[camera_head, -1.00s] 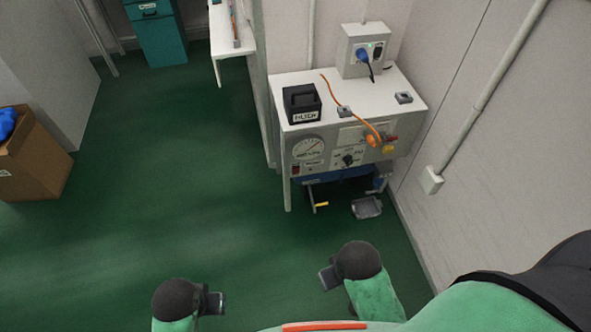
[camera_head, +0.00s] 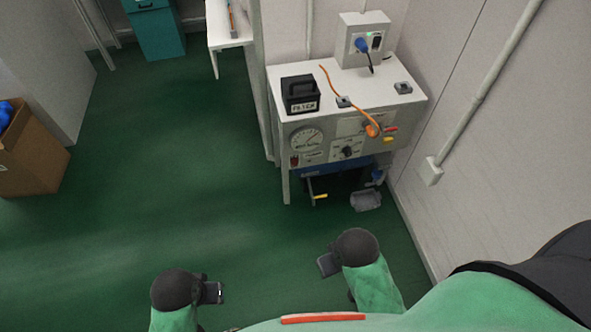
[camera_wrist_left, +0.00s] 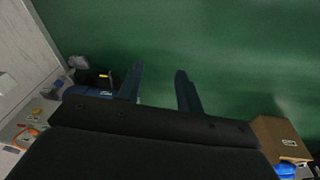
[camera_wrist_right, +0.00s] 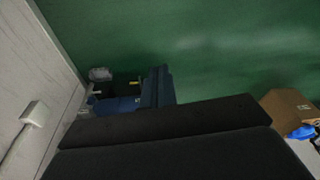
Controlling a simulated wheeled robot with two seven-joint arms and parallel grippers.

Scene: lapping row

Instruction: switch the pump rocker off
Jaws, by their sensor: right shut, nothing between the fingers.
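A white bench unit (camera_head: 365,92) has a grey front panel with a round gauge (camera_head: 306,140) and a dark selector knob (camera_head: 347,152). A small red switch (camera_head: 294,160), which looks like the pump rocker, sits below the gauge at the panel's left. Its position is too small to read. My left gripper (camera_head: 213,292) is open and empty; its spread fingers show in the left wrist view (camera_wrist_left: 160,90). My right gripper (camera_head: 327,265) is shut and empty; its closed fingers show in the right wrist view (camera_wrist_right: 158,87). Both are well in front of the panel, apart from it.
A black box (camera_head: 300,94) and an orange cable (camera_head: 340,88) lie on the bench top. Under the bench are a yellow-tipped handle (camera_head: 319,196) and a grey tray (camera_head: 366,201). A wall stands close on the right. A cardboard box (camera_head: 32,150) stands left. Green floor is clear between.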

